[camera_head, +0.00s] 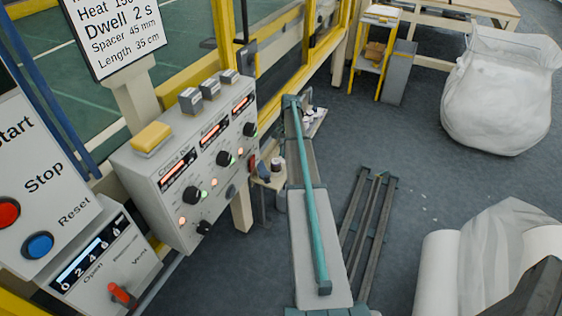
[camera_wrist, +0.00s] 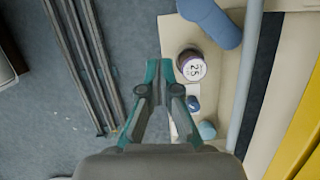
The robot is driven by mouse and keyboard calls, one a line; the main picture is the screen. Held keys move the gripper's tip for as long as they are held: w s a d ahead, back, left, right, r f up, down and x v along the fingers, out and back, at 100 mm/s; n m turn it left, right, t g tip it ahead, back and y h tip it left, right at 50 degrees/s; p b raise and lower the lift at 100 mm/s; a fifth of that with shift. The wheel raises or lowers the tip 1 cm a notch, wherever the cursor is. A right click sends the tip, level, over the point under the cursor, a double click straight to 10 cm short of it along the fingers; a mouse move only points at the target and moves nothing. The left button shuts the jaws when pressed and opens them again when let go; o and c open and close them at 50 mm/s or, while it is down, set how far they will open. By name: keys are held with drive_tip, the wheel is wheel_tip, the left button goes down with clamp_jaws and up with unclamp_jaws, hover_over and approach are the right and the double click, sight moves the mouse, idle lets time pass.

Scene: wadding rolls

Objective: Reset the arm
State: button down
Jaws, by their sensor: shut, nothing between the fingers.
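My gripper (camera_wrist: 160,68) shows in the wrist view with its two teal fingers close together and nothing between them. It hangs beside a narrow beige ledge, with its tips just left of a small round pot (camera_wrist: 191,66) marked 25. No contact between the tips and the pot can be made out. In the head view I cannot clearly pick out the fingers.
A blue cylinder (camera_wrist: 212,20) and small blue items (camera_wrist: 207,130) share the ledge. Dark rails (camera_wrist: 82,60) lie on the floor. In the head view, a control box (camera_head: 190,165) stands left, and a white bag (camera_head: 500,95) and white roll (camera_head: 450,270) right.

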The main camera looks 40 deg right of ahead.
drive_tip(key=s+a+f+n+p, duration=0.1)
drive_tip(key=s+a+f+n, duration=0.2)
drive_tip(key=s+a+f, duration=0.4)
drive_tip(key=s+a+f+n+g+h, duration=0.15)
drive_tip(key=s+a+f, duration=0.3)
drive_tip(key=a, duration=0.55)
drive_tip(key=s+a+f+n+p, duration=0.1)
drive_tip(key=s+a+f+n, duration=0.35)
drive_tip(key=s+a, duration=0.3)
drive_tip(key=s+a+f+n+g, duration=0.1)
drive_tip(key=s+a, duration=0.5)
drive_tip(key=s, duration=0.3)
drive_tip(key=s+a+f+n+g+p, duration=0.1)
drive_tip(key=s+a+f+n+g, duration=0.1)
drive_tip(key=s+a, duration=0.5)
drive_tip(key=s+a+f+n+g+h, duration=0.1)
drive_tip(key=s+a, duration=0.5)
drive_tip(key=s, duration=0.7)
drive_tip(key=shift+a+f+n+p, duration=0.2)
drive_tip(key=shift+f+n+p, duration=0.15)
drive_tip(key=shift+f+n, duration=0.1)
